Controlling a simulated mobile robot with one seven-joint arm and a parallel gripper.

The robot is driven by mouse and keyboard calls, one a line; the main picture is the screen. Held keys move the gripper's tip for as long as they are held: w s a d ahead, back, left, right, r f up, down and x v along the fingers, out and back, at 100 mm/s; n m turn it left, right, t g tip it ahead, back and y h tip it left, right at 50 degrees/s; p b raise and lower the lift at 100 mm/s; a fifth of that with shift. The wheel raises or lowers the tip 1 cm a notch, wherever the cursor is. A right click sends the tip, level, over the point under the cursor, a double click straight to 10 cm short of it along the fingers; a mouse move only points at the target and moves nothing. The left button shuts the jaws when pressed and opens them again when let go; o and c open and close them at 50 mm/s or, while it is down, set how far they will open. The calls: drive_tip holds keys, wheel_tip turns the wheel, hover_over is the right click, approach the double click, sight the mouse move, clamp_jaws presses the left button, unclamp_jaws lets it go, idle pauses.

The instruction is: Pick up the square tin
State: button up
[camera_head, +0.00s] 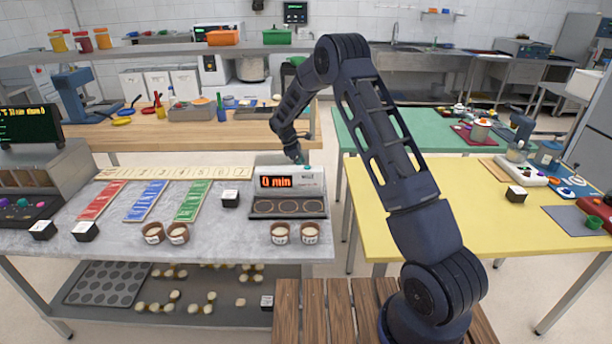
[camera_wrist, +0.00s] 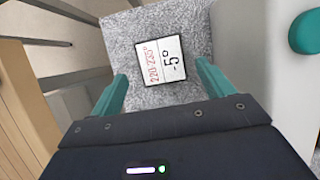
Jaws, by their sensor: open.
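In the wrist view a small square block (camera_wrist: 161,61) with a white top, dark edges and the print "220-235°" and "-5°" lies on a grey speckled surface. It sits ahead of and between the teal fingers of my gripper (camera_wrist: 162,76). The fingers are apart with nothing between their pads, so my gripper is open. In the head view my gripper is mostly hidden behind the "0 min" timer box, and this block is not visible there. Similar dark blocks with white tops stand at the counter's middle (camera_head: 231,198) and front left (camera_head: 85,231). I cannot tell which thing is the square tin.
The white timer box (camera_head: 289,188) stands at the counter's right end; its pale side and teal knob (camera_wrist: 308,32) are close on the right in the wrist view. Brown cups (camera_head: 279,233) stand in front. A yellow table (camera_head: 420,210) is to the right, beyond a gap.

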drive_tip(key=x, duration=0.5)
drive_tip(key=shift+s+d+r, duration=0.1)
drive_tip(key=shift+s, duration=0.05)
drive_tip(key=c, duration=1.2)
